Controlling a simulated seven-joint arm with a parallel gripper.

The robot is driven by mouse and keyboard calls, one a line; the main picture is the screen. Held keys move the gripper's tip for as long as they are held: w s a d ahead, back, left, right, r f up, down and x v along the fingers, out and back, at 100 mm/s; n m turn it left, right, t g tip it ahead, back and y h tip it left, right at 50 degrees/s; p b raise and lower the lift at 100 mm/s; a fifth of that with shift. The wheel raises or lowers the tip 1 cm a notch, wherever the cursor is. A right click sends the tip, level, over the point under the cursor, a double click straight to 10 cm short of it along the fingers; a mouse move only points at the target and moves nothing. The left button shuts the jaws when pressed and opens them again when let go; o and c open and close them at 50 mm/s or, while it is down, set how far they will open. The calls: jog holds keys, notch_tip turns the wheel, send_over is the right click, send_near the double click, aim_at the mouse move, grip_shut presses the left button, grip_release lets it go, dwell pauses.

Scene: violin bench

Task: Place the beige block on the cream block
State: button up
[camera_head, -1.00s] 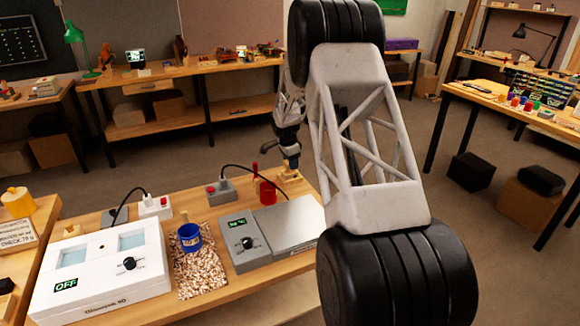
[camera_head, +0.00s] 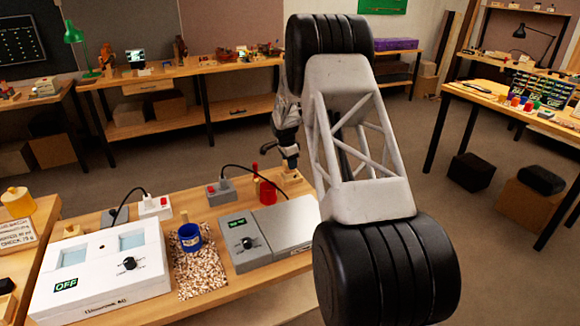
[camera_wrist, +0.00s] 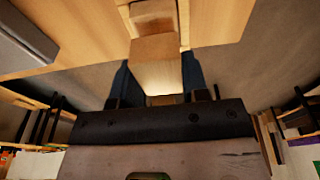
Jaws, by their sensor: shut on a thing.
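My gripper (camera_wrist: 157,83) is shut on a wooden block, which I take to be the beige block (camera_wrist: 156,62), between its two dark fingers in the wrist view. A second pale block, likely the cream block (camera_wrist: 154,14), shows just beyond it at the top edge, partly hidden by the held block. I cannot tell whether the two touch. In the head view my gripper (camera_head: 290,158) is over the far right corner of the bench, with pale wood below it; the blocks there are too small to tell apart.
A red cup (camera_head: 267,191) stands just left of my gripper, near a grey box with a switch (camera_head: 221,190). A grey device (camera_head: 275,232), a blue cup (camera_head: 190,238) on a speckled mat and a white device (camera_head: 100,265) fill the bench's front.

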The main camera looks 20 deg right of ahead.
aim_at(286, 162)
jog(key=shift+f, duration=0.9)
jog(key=shift+f, duration=0.1)
jog(key=o, duration=1)
jog(key=r, duration=0.4)
jog(key=a+r, duration=0.1)
jog(key=r, duration=0.7)
jog(key=shift+a, duration=0.4)
jog(key=shift+r, duration=0.1)
